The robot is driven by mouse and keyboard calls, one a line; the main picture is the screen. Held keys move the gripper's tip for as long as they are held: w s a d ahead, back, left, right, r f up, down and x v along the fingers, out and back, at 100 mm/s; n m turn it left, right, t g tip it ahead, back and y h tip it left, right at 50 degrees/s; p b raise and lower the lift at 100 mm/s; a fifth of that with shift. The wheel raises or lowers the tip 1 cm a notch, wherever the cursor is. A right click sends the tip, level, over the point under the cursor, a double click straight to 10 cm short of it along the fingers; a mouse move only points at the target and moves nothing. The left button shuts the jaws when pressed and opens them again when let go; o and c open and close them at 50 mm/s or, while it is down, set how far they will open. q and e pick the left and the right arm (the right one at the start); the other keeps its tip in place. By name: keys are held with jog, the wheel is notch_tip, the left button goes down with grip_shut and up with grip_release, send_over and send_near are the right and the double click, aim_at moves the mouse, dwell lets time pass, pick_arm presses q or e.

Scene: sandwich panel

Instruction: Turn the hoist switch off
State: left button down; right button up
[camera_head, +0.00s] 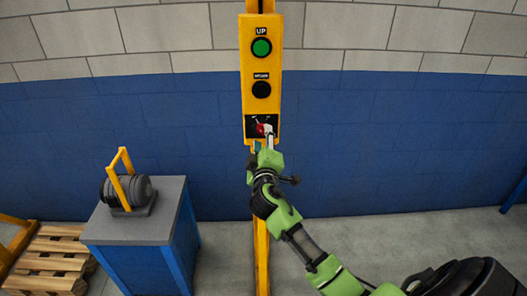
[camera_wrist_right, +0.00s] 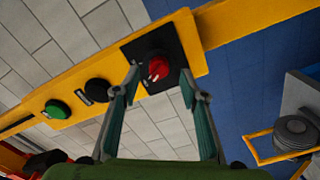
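The yellow hoist panel (camera_head: 261,101) hangs upright in the head view. Its red rotary switch (camera_head: 264,129) sits on a black plate near the bottom, partly covered by my right gripper. My right gripper (camera_head: 264,143) is just below and in front of the switch. In the right wrist view the red switch (camera_wrist_right: 158,68) shows between and beyond the two spread fingertips of my right gripper (camera_wrist_right: 161,76). The fingers are apart and I cannot tell whether either touches the knob. The switch's exact setting is too small to read. My left gripper is not in view.
Above the switch are a black button (camera_head: 261,89) and a green UP button (camera_head: 261,47). A blue cabinet (camera_head: 133,228) with a grey motor-like drum (camera_head: 127,190) and yellow handle stands at left, beside a wooden pallet (camera_head: 48,262).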

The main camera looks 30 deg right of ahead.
jog(key=v, duration=0.8)
jog(key=shift+s+a, duration=0.15)
jog(key=shift+s, duration=0.2)
jog(key=a+f+n+g+y, duration=0.1)
jog(key=a+f+y, duration=0.1)
jog(key=f, duration=0.9)
jog(key=a+f+g+y, duration=0.2)
jog(key=f, duration=0.9)
jog(key=s+a+f+g+y, duration=0.2)
jog(key=s+f, duration=0.4)
jog(key=f, duration=0.5)
jog(key=s+a+f+g+y, duration=0.1)
jog(key=s+a+f+g, duration=0.1)
jog(key=s+f, duration=0.65)
jog(key=s+a+f+m+g+y, duration=0.2)
jog(key=s+a+f+g, duration=0.1)
jog(key=s+f, duration=1.05)
jog(key=s+a+f+m+g, duration=0.1)
jog(key=s+f, duration=0.4)
jog(key=s, duration=0.6)
jog(key=s+a+f+m+g, duration=0.1)
jog(key=s+f+g, duration=0.2)
jog(key=s, duration=0.8)
notch_tip(320, 180, down, 2)
jog(key=shift+s+y, duration=0.2)
jog(key=shift+y, duration=0.1)
